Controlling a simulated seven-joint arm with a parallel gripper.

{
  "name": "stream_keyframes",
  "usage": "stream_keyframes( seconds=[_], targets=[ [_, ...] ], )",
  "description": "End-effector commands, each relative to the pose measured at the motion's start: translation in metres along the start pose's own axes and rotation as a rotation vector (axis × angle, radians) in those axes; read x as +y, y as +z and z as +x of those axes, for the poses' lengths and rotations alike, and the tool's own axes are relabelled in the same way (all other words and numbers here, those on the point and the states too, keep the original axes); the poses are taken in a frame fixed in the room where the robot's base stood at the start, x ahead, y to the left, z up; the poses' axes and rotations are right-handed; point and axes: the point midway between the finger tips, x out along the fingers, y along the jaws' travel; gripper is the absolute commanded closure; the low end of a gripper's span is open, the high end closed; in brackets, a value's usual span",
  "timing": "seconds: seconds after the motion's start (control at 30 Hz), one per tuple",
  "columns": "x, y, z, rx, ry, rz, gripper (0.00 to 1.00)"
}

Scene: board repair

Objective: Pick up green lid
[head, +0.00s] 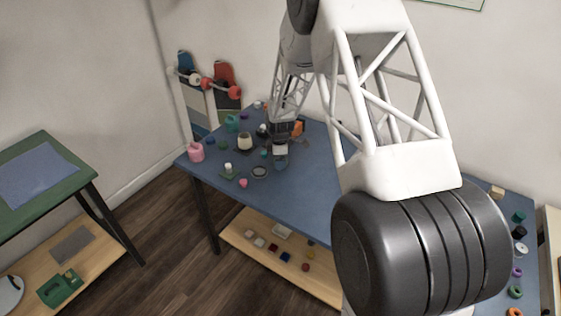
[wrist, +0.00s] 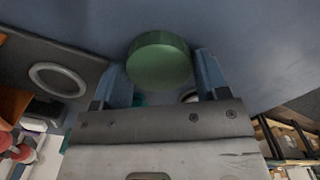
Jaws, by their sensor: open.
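The green lid (wrist: 159,68) is a short round disc with a smooth flat top. In the wrist view it shows at the upper middle, in the gap between the two blue-grey fingers of my gripper (wrist: 160,60). My gripper is open, with one finger on each side of the lid; I cannot tell whether either finger touches it. In the head view my gripper (head: 281,160) is low over the blue workbench (head: 308,185), and I cannot make out the lid there for sure.
A pink pot (head: 196,152) stands at the bench's left edge. A dark ring (head: 260,171) and a small pink piece (head: 243,183) lie left of my gripper. Several small coloured parts line the bench's right end. A green side table (head: 50,146) stands at the left.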

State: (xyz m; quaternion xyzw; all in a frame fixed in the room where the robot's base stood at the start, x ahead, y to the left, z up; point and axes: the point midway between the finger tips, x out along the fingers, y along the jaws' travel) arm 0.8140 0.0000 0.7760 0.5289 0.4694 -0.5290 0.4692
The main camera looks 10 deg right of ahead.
Motion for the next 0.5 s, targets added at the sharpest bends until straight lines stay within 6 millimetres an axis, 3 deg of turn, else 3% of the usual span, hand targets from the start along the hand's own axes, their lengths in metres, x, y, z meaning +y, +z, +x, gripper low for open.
stream_keyframes(
  seconds=[0.27,0.43,0.5],
  targets=[
    [0.0000,0.0000,-0.0002,0.000,0.000,0.000,0.32],
    [0.0000,0.0000,-0.0002,0.000,0.000,0.000,0.58],
    [0.0000,0.0000,-0.0002,0.000,0.000,0.000,0.61]
  ],
)
